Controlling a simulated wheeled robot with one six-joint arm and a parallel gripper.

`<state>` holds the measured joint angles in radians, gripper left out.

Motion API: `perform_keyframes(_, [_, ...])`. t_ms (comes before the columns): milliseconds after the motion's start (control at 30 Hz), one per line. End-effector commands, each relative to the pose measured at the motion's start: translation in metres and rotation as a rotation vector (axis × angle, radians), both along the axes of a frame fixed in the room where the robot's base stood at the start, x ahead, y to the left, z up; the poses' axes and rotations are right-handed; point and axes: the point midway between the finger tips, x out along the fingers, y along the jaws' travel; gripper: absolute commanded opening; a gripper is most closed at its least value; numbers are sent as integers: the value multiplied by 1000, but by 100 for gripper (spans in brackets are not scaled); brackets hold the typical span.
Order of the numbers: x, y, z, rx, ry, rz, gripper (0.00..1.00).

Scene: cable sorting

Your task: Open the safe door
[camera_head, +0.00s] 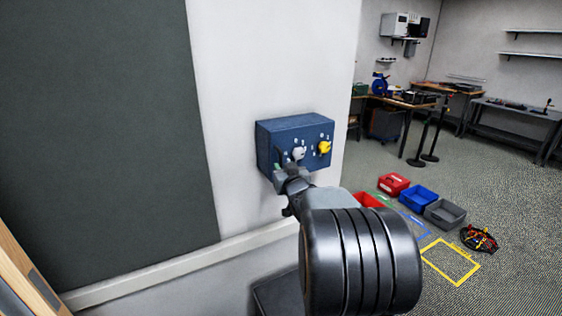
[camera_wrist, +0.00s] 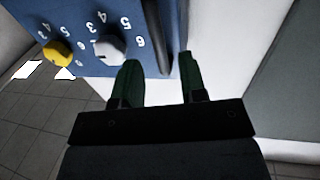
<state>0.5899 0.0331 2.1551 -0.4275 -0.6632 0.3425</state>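The blue safe (camera_head: 275,135) is fixed to the white wall, and its front bears a pale knob (camera_head: 298,153) and a yellow knob (camera_head: 324,147). In the wrist view the grey-white knob (camera_wrist: 110,47), yellow knob (camera_wrist: 57,53) and white numbers show on the blue front. A dark upright bar (camera_wrist: 155,35), seemingly the handle, stands near the front's edge. My gripper (camera_wrist: 160,62) is open, its green fingers apart on either side of the bar's lower end; contact cannot be told. In the head view my gripper (camera_head: 287,172) is at the safe's lower left front. The door looks closed.
A red bin (camera_head: 394,179), a blue bin (camera_head: 418,193) and a grey bin (camera_head: 445,213) stand on the floor at right, near a cable bundle (camera_head: 479,239) and a yellow floor outline (camera_head: 450,262). A dark panel (camera_head: 100,120) covers the wall left of the safe.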

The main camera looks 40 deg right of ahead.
Motion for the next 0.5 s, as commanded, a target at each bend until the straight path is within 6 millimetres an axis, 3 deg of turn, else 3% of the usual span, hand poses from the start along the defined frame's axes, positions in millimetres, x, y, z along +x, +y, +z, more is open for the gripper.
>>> perform_keyframes(200, [28, -10, 1, 2, 2, 0, 39])
perform_keyframes(500, [42, -14, 0, -1, 0, 0, 39])
